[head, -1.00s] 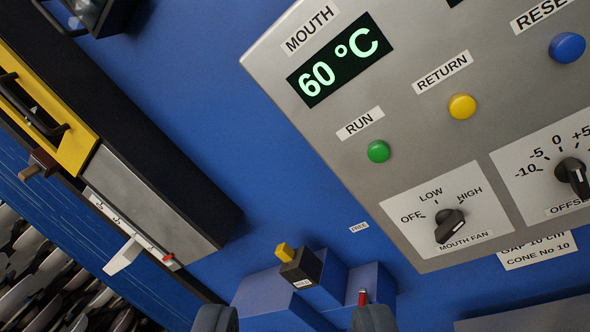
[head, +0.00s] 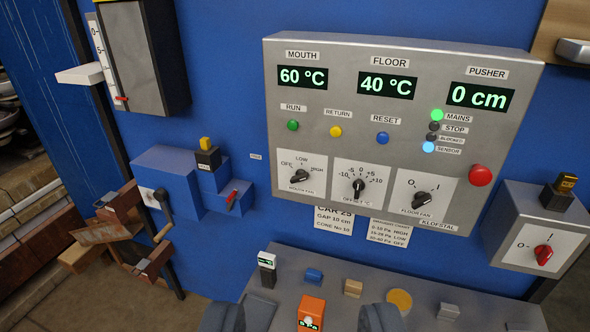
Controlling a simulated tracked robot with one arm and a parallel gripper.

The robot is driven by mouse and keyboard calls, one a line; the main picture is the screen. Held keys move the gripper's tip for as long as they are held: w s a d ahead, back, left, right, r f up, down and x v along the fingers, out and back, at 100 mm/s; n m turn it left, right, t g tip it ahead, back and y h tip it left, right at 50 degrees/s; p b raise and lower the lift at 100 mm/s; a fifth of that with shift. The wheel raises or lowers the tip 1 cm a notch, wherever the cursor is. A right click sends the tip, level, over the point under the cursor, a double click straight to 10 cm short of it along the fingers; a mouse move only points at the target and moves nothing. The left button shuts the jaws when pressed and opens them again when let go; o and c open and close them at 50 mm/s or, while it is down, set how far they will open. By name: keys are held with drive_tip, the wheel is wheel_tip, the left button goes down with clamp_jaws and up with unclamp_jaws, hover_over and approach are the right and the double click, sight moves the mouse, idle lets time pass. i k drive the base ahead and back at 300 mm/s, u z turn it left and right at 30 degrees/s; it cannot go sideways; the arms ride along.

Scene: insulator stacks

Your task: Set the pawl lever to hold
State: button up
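A small red lever (head: 232,200) stands on a blue housing (head: 232,188) on the blue wall, left of the control panel. A small label (head: 256,156), seemingly FREE, is on the wall above and right of it. A black block with a yellow top (head: 207,156) stands on the larger blue housing beside it; its label is too small to read surely. No pawl label is legible, so I cannot be sure which part is the pawl lever. My gripper (head: 300,318) is open at the bottom edge, its two dark fingertips wide apart, away from the lever.
The grey control panel (head: 400,55) fills the upper middle. A console (head: 330,290) with an orange device (head: 311,313) and small blocks juts out below. A crank (head: 163,215) and brown brackets (head: 120,205) stick out at left. A red rotary switch (head: 543,256) is at right.

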sight(230, 200)
drive_tip(key=k, duration=0.6)
drive_tip(key=z, duration=0.45)
drive_tip(key=i, duration=1.4)
drive_tip(key=u, duration=0.5)
